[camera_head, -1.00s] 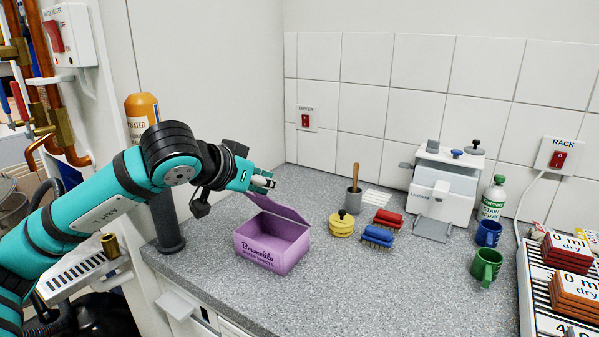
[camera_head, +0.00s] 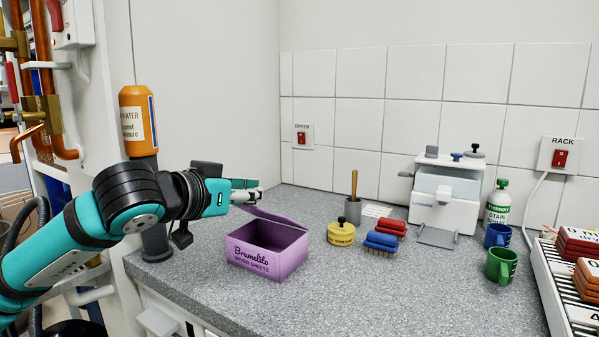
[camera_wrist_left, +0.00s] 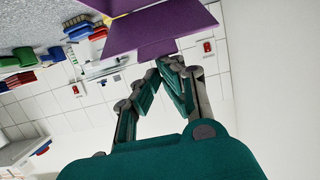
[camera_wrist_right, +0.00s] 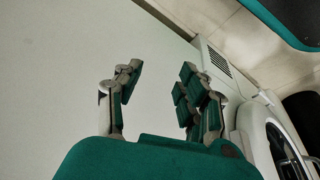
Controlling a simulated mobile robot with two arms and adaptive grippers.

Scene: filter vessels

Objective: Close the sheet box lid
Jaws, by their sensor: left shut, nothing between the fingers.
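The purple sheet box (camera_head: 268,268) stands on the grey counter, its front lettered. Its lid (camera_head: 272,216) is partly open, hinged at the back and tilted up over the opening. My left gripper (camera_head: 260,193) is shut and empty, close to the raised lid on its upper, back side. In the left wrist view the lid (camera_wrist_left: 165,30) spans the top, just beyond the fingertips (camera_wrist_left: 168,66); I cannot tell if they touch it. My right gripper (camera_wrist_right: 160,80) shows only in its own wrist view, open and empty before a pale surface.
An orange bottle (camera_head: 138,125) stands left, behind my arm. Right of the box are a yellow pot (camera_head: 341,235), blue (camera_head: 380,243) and red (camera_head: 391,226) brushes, a white device (camera_head: 445,195) and mugs (camera_head: 500,266). The counter in front of them is clear.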

